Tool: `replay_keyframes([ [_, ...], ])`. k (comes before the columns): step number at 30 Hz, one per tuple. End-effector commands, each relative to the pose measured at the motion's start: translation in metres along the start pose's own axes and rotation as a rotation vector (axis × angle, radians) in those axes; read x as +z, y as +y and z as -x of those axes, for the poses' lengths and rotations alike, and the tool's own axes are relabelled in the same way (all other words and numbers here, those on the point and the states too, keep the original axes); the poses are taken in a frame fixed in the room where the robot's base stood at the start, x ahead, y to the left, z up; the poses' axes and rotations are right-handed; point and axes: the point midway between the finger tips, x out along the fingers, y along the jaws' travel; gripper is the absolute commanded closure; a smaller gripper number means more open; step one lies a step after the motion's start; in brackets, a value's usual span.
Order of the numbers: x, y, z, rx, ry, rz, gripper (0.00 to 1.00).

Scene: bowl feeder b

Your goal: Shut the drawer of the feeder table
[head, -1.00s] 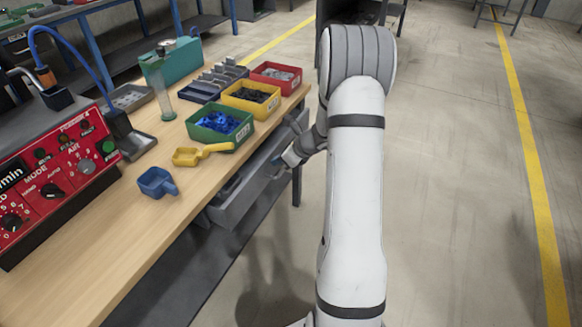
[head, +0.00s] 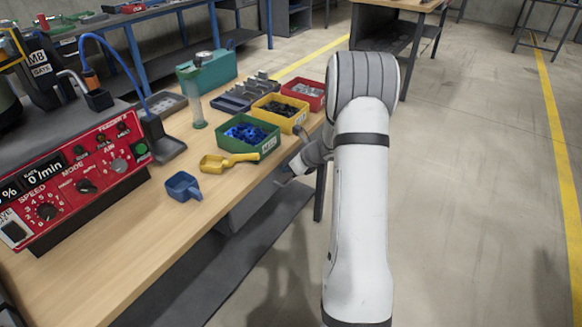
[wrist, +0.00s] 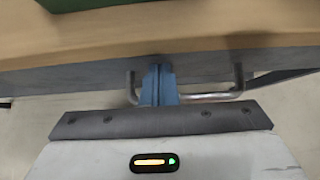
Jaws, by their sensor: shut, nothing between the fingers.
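The feeder table (head: 120,255) has a light wood top. Its grey drawer (head: 245,205) is under the near edge, partly hidden by the tabletop and my arm; its inside does not show. In the wrist view the grey drawer front (wrist: 85,82) lies close under the table edge, with a metal bar handle (wrist: 215,95) on it. Any small remaining gap is hard to judge. My gripper (wrist: 158,72) is shut and empty, its blue fingers pointing at the drawer front within the handle's span. In the head view my gripper (head: 284,176) is beside the table edge.
On the tabletop are a green bin (head: 247,136) of blue parts, a yellow bin (head: 280,112), a red bin (head: 311,95), a yellow scoop (head: 225,162), a blue scoop (head: 183,186) and a red control panel (head: 75,180). Open floor lies to the right.

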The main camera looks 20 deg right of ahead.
Motion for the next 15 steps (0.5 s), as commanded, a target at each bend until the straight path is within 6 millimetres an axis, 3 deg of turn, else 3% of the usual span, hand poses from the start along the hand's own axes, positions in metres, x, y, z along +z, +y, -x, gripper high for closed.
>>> replay_keyframes([
  [2, 0.007, -0.002, 0.002, -0.003, -0.016, 0.005, 1.00],
  [9, -0.018, -0.004, 0.024, 0.000, -0.010, 0.005, 1.00],
  [15, -0.016, -0.004, 0.076, -0.001, -0.008, 0.007, 1.00],
])
